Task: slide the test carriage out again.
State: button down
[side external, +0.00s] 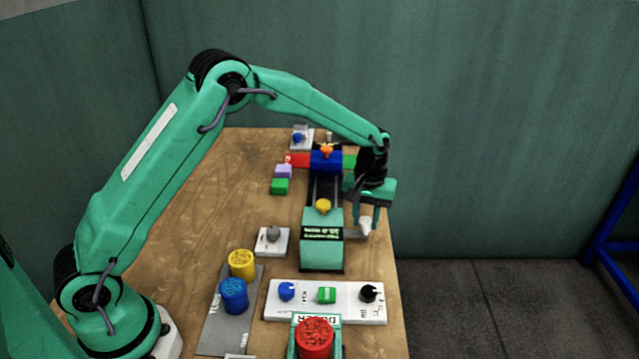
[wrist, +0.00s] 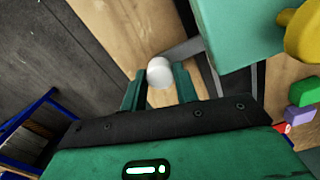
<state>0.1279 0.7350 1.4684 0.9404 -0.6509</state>
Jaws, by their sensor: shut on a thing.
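My gripper (side external: 367,218) is shut on a white knob (wrist: 159,71) at the right side of the teal press housing (side external: 321,255). In the wrist view my gripper's two green fingers (wrist: 160,84) stand on either side of the knob. A grey bar (wrist: 183,50) runs from near the knob to the teal housing. The carriage body is not clearly seen; I cannot tell how far in it sits. The housing has a dark lit display (side external: 322,233) and a yellow knob (side external: 323,206) on top.
Dark rails lead back to a blue block (side external: 326,162) with red and green arms. Purple (side external: 283,171) and green (side external: 280,186) blocks lie left. A white control panel (side external: 327,300), red (side external: 314,338), blue (side external: 234,295) and yellow (side external: 242,264) cylinders are in front. The table's right edge is close.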

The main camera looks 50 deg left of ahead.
jog(key=w+a, duration=0.6)
jog(key=shift+w+a, duration=0.3)
jog(key=shift+w, duration=0.1)
jog(key=shift+r, duration=0.1)
jog(key=c, duration=1.1)
grip_release()
jog(key=shift+o, duration=0.2)
notch_tip(320, 180, up, 8)
jog(key=shift+s, duration=0.1)
